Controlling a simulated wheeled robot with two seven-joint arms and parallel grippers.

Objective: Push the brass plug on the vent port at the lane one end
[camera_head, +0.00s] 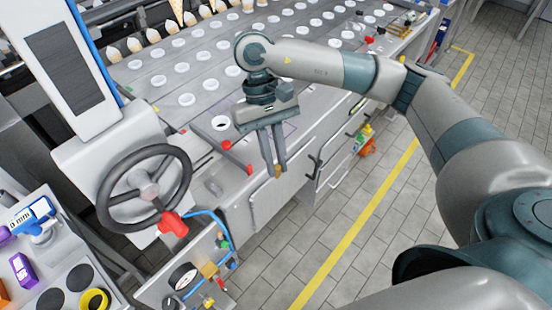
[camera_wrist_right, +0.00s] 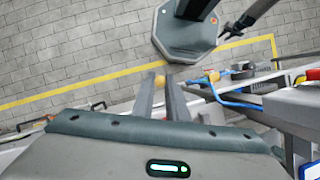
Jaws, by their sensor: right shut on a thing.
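My right gripper (camera_head: 274,168) points down in front of the machine's front edge, its two fingers close together. It is shut on the small brass plug (camera_head: 278,173), which shows at the fingertips. In the right wrist view the plug (camera_wrist_right: 159,80) sits at the ends of the fingers (camera_wrist_right: 162,88), clear of the machine front. I cannot make out which fitting is the vent port; low on the front stands a panel with a gauge, a brass block (camera_head: 209,270) and blue hose. My left gripper is not in view.
A black handwheel (camera_head: 144,188) with a red handle (camera_head: 173,224) stands left of the gripper. Red-tipped levers (camera_head: 238,157) lie along the machine edge. A blue hose (camera_head: 222,226) loops below. A tool tray (camera_head: 68,255) is at lower left. The tiled floor at right is open.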

